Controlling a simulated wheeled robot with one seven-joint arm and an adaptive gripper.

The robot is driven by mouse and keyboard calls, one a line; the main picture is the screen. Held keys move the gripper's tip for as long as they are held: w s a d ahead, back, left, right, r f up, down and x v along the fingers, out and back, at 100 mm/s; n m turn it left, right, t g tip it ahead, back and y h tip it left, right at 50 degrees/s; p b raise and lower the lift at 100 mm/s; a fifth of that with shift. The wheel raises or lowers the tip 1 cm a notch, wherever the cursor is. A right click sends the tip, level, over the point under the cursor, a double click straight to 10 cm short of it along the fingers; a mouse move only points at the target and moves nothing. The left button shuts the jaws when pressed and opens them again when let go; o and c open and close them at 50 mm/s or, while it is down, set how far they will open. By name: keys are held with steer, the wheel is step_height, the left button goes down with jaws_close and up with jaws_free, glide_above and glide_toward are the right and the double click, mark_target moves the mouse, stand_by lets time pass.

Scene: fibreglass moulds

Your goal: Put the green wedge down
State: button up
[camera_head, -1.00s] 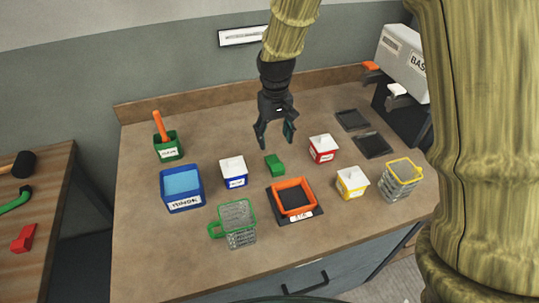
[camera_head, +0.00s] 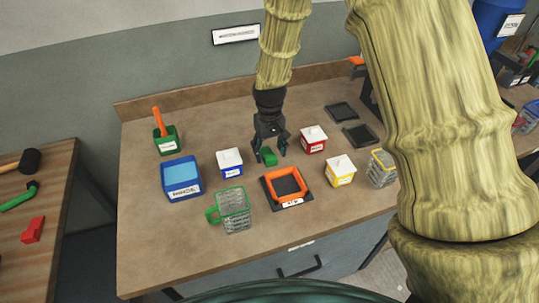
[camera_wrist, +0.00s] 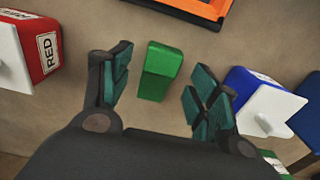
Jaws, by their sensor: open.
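The green wedge (camera_head: 269,157) rests on the brown tabletop, between the white-lidded blue box and the white-lidded red box. In the wrist view the wedge (camera_wrist: 160,71) lies between and slightly beyond my two fingers, with a gap on each side. My gripper (camera_head: 269,151) is open and low over the table at the wedge, pointing down. The wrist view also shows my gripper (camera_wrist: 163,92) with its teal pads apart and nothing held. Part of the wedge is hidden by the fingers in the head view.
Close by stand the blue box (camera_head: 229,161), the red box (camera_head: 312,140) and an orange-framed black tray (camera_head: 286,186). A yellow box (camera_head: 340,170), a green-rimmed mesh cup (camera_head: 234,212) and a blue bin (camera_head: 182,179) stand further out. Bare table lies at the front left.

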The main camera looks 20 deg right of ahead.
steer(key=shift+w+f, duration=0.2)
steer(key=shift+f, duration=0.3)
steer(key=shift+w+f, duration=0.15)
steer(key=shift+f, duration=0.35)
steer(key=shift+s+f, duration=0.1)
steer(key=shift+s, duration=0.2)
steer(key=shift+w, duration=0.15)
steer(key=shift+c, duration=1.4)
steer(key=c, duration=0.9)
